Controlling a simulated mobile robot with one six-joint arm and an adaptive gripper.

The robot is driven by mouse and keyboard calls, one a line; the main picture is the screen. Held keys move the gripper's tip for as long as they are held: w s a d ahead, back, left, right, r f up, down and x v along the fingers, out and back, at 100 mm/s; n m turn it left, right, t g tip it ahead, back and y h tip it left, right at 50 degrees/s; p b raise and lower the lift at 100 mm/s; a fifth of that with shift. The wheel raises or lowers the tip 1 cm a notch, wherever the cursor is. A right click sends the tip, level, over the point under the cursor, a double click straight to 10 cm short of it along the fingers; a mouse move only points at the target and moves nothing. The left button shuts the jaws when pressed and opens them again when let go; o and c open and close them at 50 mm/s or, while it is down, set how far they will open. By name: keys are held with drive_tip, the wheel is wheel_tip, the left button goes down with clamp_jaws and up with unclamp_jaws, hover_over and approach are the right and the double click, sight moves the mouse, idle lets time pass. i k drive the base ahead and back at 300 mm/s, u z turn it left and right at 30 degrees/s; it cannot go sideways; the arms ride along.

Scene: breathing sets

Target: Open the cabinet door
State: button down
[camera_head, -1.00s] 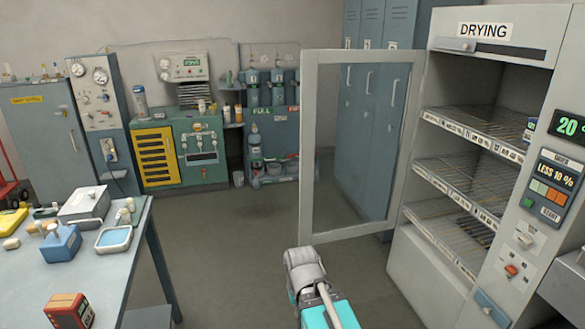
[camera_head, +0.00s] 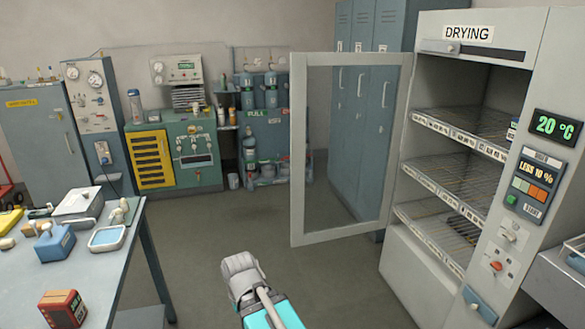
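The drying cabinet (camera_head: 410,263) stands at the right under a DRYING sign, with wire shelves showing inside. Its glass-paned door (camera_head: 297,160) is swung wide open to the left, in a pale frame. The arm with my gripper (camera_head: 238,268) reaches up from the bottom centre, below and left of the door's lower corner. It looks apart from the door. The fingertips cannot be made out, so I cannot tell whether the gripper is open or shut.
A work table (camera_head: 40,290) with a red box (camera_head: 62,309), a blue block and trays stands at the left. Blue lockers (camera_head: 350,120) stand behind the door. A green machine (camera_head: 195,150) and a gas bottle rack (camera_head: 265,135) line the back wall. Open floor lies in the middle.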

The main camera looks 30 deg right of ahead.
sight(299, 62)
drive_tip(key=u, duration=0.1)
drive_tip(key=i, duration=1)
drive_tip(key=z, duration=0.05)
